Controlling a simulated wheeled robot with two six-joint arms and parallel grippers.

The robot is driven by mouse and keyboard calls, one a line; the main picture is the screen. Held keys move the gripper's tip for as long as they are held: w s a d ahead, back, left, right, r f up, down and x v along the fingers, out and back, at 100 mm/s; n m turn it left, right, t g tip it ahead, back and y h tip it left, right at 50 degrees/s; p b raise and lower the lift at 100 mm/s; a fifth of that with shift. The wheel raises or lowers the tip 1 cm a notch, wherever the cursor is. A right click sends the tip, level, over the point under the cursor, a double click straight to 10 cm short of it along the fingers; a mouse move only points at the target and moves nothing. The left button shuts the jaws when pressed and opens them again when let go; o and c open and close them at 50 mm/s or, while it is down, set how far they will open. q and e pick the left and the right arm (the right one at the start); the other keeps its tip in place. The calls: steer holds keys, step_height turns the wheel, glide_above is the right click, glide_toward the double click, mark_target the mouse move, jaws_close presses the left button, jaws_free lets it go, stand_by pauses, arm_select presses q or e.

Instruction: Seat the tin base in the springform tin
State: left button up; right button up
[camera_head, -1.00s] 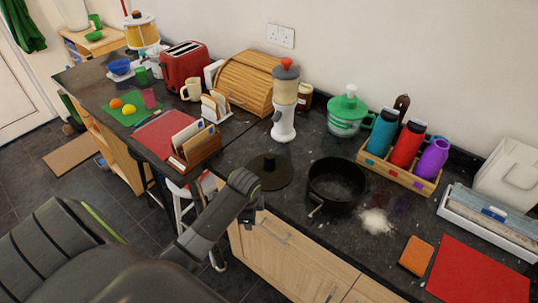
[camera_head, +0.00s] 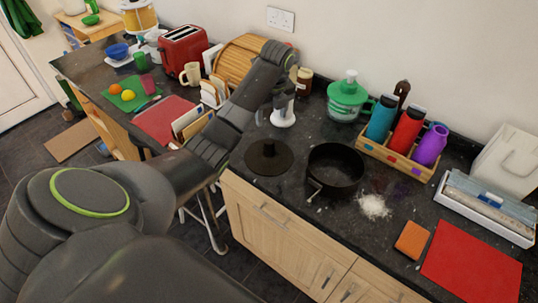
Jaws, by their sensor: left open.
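The tin base (camera_head: 255,163), a dark round disc with a raised knob in its middle, lies flat on the granite counter. The springform tin (camera_head: 336,184), a black round ring with a latch at its front left, stands just right of the base, apart from it. My left arm reaches up from the lower left and bends down at the wrist. My left gripper (camera_head: 271,116) is open, pointing down above and behind the base, in front of the white-bodied grinder. Its fingers are small and partly lost against the dark counter. My right gripper is out of view.
White powder (camera_head: 374,206) is spilled right of the tin. An orange sponge (camera_head: 412,240) and a red mat (camera_head: 472,262) lie at front right. A bottle crate (camera_head: 397,160) stands behind the tin. A letter rack (camera_head: 191,124) is left of the base.

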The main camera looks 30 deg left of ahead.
mark_target(269, 141)
arm_select(q)
steer(key=f+b, duration=0.6)
steer(key=a+f+b, duration=0.1)
steer(key=f+b, duration=0.2)
steer(key=shift+w+f, duration=0.15)
steer(key=shift+w, duration=0.1)
steer(key=shift+f+p, duration=0.3)
step_height(269, 141, down, 2)
steer(key=shift+w+a+f+p, duration=0.1)
steer(key=shift+a+f+p, duration=0.05)
steer(key=shift+p, duration=0.35)
step_height(269, 141, down, 3)
steer(key=shift+w+a+f+p, duration=0.1)
steer(key=shift+a+f+p, duration=0.1)
steer(key=shift+p, duration=0.3)
steer(key=shift+w+f, duration=0.1)
steer(key=shift+f, duration=0.4)
steer(key=c, duration=1.2)
